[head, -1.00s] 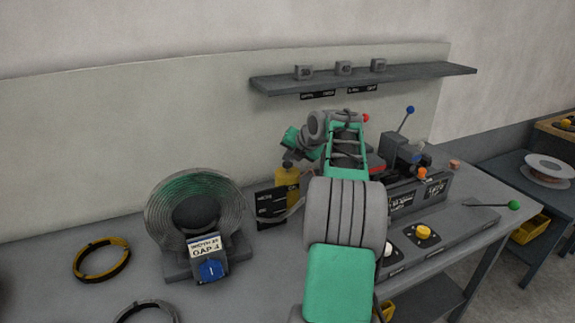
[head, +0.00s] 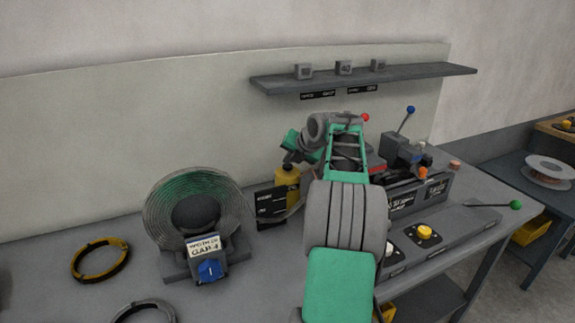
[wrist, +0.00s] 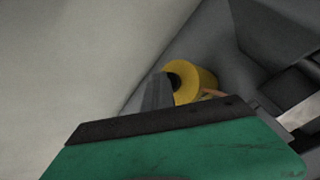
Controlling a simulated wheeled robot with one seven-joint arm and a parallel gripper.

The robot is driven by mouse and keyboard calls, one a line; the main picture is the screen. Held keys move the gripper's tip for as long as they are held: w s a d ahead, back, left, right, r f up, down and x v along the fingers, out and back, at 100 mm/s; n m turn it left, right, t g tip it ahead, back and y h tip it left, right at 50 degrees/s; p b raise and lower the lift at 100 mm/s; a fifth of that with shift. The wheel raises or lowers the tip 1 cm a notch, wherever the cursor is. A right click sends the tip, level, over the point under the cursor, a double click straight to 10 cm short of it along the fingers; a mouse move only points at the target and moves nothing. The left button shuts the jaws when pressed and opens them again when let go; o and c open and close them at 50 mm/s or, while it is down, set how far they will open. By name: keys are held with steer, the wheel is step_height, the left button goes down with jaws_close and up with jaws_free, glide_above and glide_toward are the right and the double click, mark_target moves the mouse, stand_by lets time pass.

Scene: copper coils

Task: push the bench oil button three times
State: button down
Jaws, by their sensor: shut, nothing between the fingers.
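A yellow cylindrical oil can (head: 287,186) stands on the bench behind a black label plate, left of my arm. In the wrist view it shows as a yellow cylinder (wrist: 202,82) with a dark round part on top. My gripper (head: 290,161) points down just above the can's top. Its shut, narrow grey fingers (wrist: 158,92) hold nothing and appear beside or over the dark top. I cannot tell whether they touch it. The green and black gripper body hides the lower part of the wrist view.
A grey coil on a stand (head: 196,210) with a blue knob is on the left. A yellow button (head: 424,232) and a white button sit on the right panel. A wall shelf (head: 365,77) hangs behind. A yellow-brown ring (head: 100,260) lies far left.

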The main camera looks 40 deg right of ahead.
mark_target(289, 167)
steer(key=shift+f, duration=0.4)
steer(key=shift+r, duration=0.1)
steer(key=shift+r+p, duration=0.5)
steer(key=shift+r, duration=0.8)
steer(key=shift+r+p, duration=1.45)
steer(key=shift+r, duration=1.05)
steer(key=shift+r, duration=0.1)
